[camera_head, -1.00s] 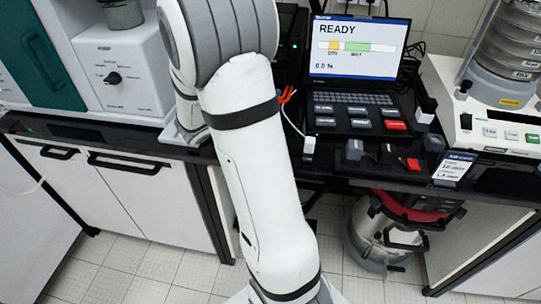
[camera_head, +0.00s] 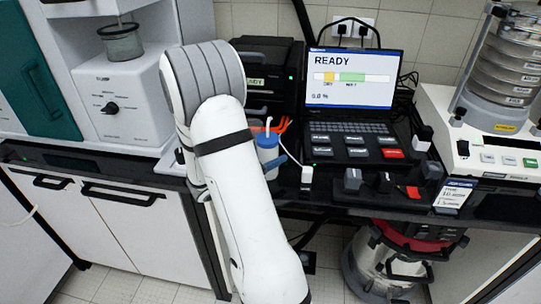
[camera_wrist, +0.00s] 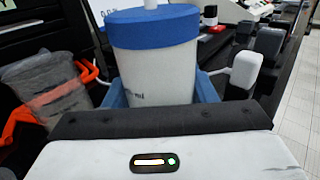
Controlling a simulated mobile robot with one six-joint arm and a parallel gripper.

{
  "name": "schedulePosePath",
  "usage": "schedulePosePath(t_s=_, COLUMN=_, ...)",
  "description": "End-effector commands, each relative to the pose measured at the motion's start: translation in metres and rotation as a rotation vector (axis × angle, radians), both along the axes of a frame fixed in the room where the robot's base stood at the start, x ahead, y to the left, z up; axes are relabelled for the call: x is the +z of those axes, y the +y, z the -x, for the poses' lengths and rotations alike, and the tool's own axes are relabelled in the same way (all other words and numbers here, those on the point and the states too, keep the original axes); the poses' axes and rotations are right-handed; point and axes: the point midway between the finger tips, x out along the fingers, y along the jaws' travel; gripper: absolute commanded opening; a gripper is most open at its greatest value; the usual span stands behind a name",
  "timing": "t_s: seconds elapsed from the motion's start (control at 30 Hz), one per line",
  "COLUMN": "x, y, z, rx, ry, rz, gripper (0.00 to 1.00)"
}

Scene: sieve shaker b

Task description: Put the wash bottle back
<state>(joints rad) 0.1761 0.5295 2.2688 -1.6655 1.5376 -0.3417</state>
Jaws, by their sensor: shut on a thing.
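The wash bottle (camera_wrist: 154,65) is white with a blue cap and fills the upper middle of the wrist view. My gripper (camera_wrist: 160,92) is shut on it, with blue fingers on both sides of its body. In the head view the bottle (camera_head: 267,150) shows just right of my white arm, upright at the bench, left of the laptop. My gripper is mostly hidden behind my arm there, with a blue finger (camera_head: 280,160) showing. I cannot tell whether the bottle's base touches the bench.
A laptop reading READY (camera_head: 350,85) stands right of the bottle. An orange-handled item (camera_wrist: 45,85) is close on the bottle's left in the wrist view. A black printer (camera_head: 268,75) is behind. A sieve shaker (camera_head: 500,80) stands at right. A red-topped vacuum (camera_head: 390,255) sits below the bench.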

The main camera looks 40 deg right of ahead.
Motion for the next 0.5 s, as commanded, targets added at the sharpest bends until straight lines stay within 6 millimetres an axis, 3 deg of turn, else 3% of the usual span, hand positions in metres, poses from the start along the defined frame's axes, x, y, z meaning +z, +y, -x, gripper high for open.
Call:
schedulePosePath(t_s=0.27, x=-0.0038, y=-0.0003, z=0.0001, rx=-0.001, ry=0.0, rz=0.001, gripper=0.42)
schedulePosePath(t_s=0.3, x=-0.0029, y=-0.0004, z=0.0002, rx=-0.001, ry=0.0, rz=0.0, gripper=0.54)
schedulePosePath(t_s=0.5, x=-0.0025, y=-0.0005, z=0.0003, rx=-0.001, ry=0.0, rz=0.0, gripper=0.7)
